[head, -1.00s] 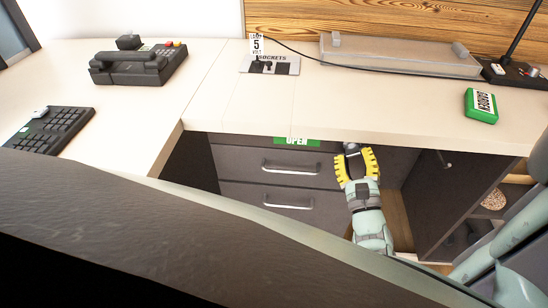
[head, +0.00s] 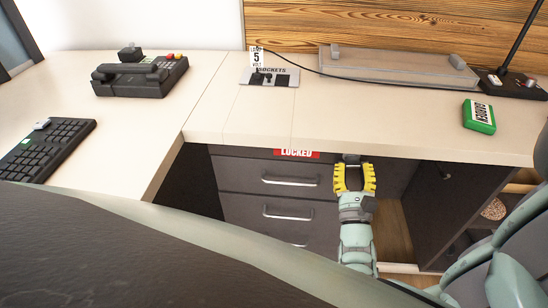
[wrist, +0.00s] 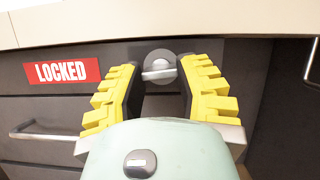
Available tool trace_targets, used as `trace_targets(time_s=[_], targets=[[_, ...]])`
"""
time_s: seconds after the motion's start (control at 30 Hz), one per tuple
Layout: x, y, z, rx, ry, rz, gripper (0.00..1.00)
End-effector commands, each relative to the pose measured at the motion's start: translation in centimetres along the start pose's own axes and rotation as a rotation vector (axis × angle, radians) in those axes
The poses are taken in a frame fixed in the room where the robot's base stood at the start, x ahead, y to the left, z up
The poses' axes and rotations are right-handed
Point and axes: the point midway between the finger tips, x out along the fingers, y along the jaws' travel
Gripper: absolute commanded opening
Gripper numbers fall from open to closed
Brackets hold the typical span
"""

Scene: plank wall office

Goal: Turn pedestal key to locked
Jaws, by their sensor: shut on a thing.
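The grey drawer pedestal (head: 235,175) stands under the desk. A red label reading LOCKED (head: 297,153) sits on its top edge, and it also shows in the wrist view (wrist: 62,71). The pedestal key (wrist: 159,73) is a light bar lying about level across a round grey lock, to the right of the label. My gripper (wrist: 160,76) is at the lock with its yellow fingers on both sides of the key, shut on it. In the head view my gripper (head: 354,172) hides most of the key and lock.
The desk top (head: 370,115) overhangs just above the lock. Drawer handles (head: 290,181) stick out to the left of my gripper. An open cupboard door (head: 445,205) is to the right. A telephone (head: 140,75), a sockets plate (head: 270,75) and a green box (head: 479,116) are on the desk.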

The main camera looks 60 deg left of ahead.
Motion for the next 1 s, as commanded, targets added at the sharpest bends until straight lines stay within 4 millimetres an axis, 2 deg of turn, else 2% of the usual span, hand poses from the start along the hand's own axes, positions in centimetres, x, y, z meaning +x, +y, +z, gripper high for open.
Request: trace_targets(time_s=[0.3, 0.73, 0.77, 1.0], targets=[[-0.06, 0.07, -0.15, 0.1, 0.006, -0.043, 0.0], [-0.09, 0.08, -0.19, 0.11, 0.007, -0.046, 0.0], [-0.09, 0.08, -0.19, 0.11, 0.007, -0.046, 0.38], [-0.06, 0.07, -0.11, 0.109, 0.004, -0.045, 0.62]])
